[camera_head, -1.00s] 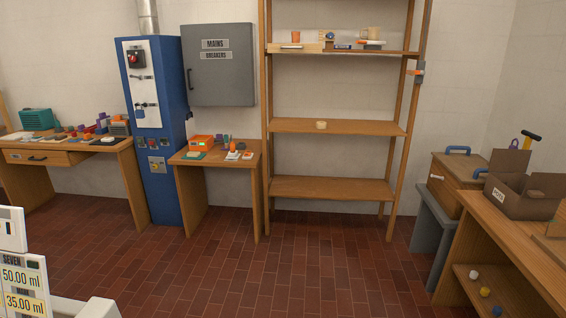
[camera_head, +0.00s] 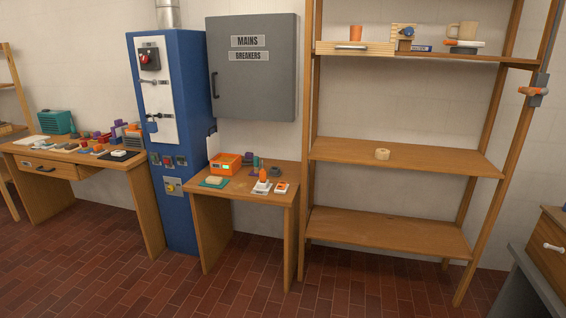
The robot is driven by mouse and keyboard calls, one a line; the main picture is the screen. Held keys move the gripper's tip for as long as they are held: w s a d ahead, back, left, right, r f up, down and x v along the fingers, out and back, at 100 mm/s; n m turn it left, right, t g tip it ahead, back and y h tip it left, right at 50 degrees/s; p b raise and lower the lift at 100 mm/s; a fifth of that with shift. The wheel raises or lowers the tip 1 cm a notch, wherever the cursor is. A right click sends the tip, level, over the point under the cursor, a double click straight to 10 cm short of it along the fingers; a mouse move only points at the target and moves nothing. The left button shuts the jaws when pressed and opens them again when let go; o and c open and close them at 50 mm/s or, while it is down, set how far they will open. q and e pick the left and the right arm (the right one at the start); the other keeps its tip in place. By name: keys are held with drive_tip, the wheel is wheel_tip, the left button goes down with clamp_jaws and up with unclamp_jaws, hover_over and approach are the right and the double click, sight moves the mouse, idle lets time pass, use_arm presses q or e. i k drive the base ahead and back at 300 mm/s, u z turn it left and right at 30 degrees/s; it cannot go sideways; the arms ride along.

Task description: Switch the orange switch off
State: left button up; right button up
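Any on or off position is too small to tell. Neither of my grippers is in view.
A blue cabinet (camera_head: 176,215) stands left of the small table, with a grey breaker box (camera_head: 252,95) on the wall. A cluttered desk (camera_head: 55,186) is at left. An open wooden shelf (camera_head: 400,160) stands at right. The brick floor (camera_head: 120,275) in front is clear.

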sight(282, 185)
drive_tip(key=u, duration=0.15)
drive_tip(key=i, duration=1.2)
drive_tip(key=z, duration=0.4)
drive_tip(key=i, duration=1.25)
drive_tip(key=z, duration=0.85)
